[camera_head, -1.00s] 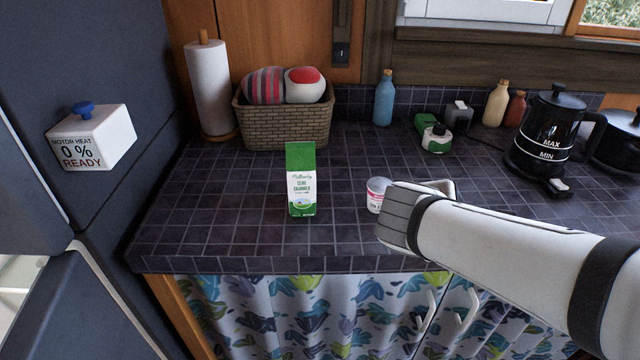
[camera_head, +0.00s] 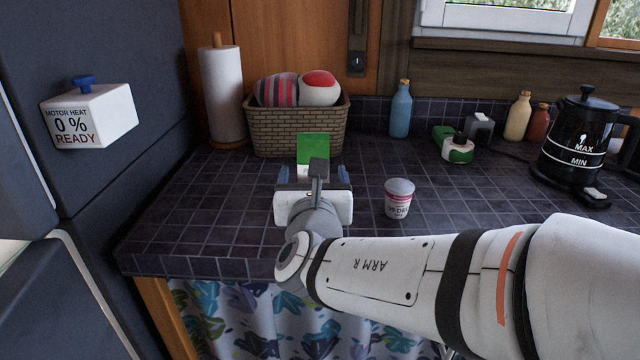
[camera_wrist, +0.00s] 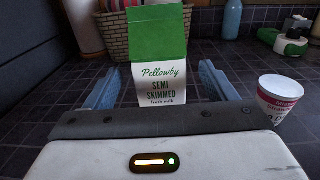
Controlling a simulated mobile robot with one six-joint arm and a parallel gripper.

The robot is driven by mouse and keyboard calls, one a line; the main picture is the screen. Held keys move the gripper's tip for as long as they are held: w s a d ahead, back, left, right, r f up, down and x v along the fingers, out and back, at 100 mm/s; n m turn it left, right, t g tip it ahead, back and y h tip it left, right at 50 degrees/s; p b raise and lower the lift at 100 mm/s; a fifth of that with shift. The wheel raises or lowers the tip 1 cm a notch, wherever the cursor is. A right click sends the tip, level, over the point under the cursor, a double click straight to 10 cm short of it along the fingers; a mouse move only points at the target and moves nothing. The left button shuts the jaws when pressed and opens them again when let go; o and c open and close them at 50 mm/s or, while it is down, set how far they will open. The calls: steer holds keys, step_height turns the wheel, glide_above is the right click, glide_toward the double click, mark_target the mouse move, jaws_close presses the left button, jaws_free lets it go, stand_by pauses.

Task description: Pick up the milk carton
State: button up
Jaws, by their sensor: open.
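The milk carton (camera_head: 312,149) is green and white and stands upright on the dark tiled counter. In the head view my gripper hides its lower part. In the wrist view the carton (camera_wrist: 158,60) is straight ahead, its "Pellowby semi skimmed" label facing me and its base hidden by the gripper body. My gripper (camera_head: 313,175) is open, its blue fingers apart on the left and right. In the wrist view the carton appears between the two fingers of the gripper (camera_wrist: 156,82), with a gap on each side.
A small white and pink tub (camera_head: 398,198) stands right of my gripper. Behind the carton is a wicker basket (camera_head: 295,132), with a paper towel roll (camera_head: 222,95) to its left. A blue bottle (camera_head: 400,110) and black kettle (camera_head: 577,140) stand further right. The front left counter is clear.

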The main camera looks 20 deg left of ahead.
steer(key=x, duration=0.4)
steer(key=shift+w+f, duration=0.1)
steer(key=shift+w, duration=0.05)
steer(key=shift+c, duration=0.4)
steer(key=c, duration=1.4)
